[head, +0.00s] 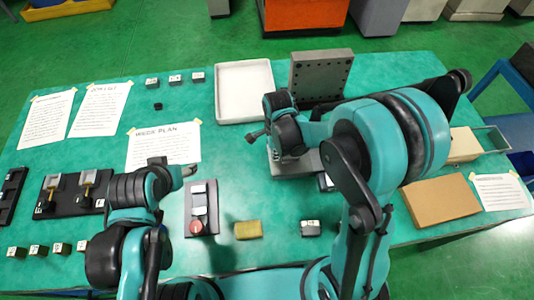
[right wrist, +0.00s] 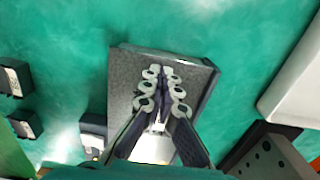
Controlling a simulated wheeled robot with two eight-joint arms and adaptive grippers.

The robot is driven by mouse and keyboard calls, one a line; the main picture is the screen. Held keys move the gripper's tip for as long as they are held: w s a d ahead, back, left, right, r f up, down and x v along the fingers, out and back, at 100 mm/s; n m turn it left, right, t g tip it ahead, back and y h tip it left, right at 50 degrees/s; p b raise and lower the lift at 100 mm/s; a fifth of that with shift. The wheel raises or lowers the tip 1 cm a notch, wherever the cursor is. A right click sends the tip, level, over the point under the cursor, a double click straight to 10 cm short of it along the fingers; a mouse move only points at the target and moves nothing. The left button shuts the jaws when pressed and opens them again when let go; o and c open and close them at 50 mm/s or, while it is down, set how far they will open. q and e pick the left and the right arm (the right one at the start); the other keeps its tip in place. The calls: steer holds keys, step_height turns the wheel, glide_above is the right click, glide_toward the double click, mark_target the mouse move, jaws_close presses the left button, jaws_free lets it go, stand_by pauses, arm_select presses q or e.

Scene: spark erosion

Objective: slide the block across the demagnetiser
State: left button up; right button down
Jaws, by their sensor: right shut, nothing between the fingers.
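My right gripper (right wrist: 162,72) is shut and empty above a grey plate with dark sides (right wrist: 125,75). In the head view the right gripper (head: 258,134) is partly turned away, and the same plate (head: 284,168) shows below it. A pale thing (right wrist: 152,148) shows between the finger bases, partly hidden. A dark unit with grey pads and a red button (head: 200,222) looks like the demagnetiser. My left gripper (head: 188,170) is at its far end; its jaws are unclear. A small grey labelled block (head: 310,228) stands near the front edge; I cannot tell which block is the task's.
A yellow block (head: 248,230) lies between the unit and the grey block. A white tray (head: 244,92) and a drilled angle plate (head: 320,75) stand at the back. Small labelled blocks (head: 175,78) stand at the back left. A brown box (head: 440,201) lies right.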

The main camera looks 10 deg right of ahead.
arm_select(q)
steer(key=shift+f, duration=0.1)
arm_select(e)
steer(key=shift+d, duration=0.25)
steer(key=d+b, duration=0.1)
steer(key=d, duration=1.5)
steer(key=shift+d, duration=0.25)
arm_select(q)
steer(key=shift+f, duration=0.45)
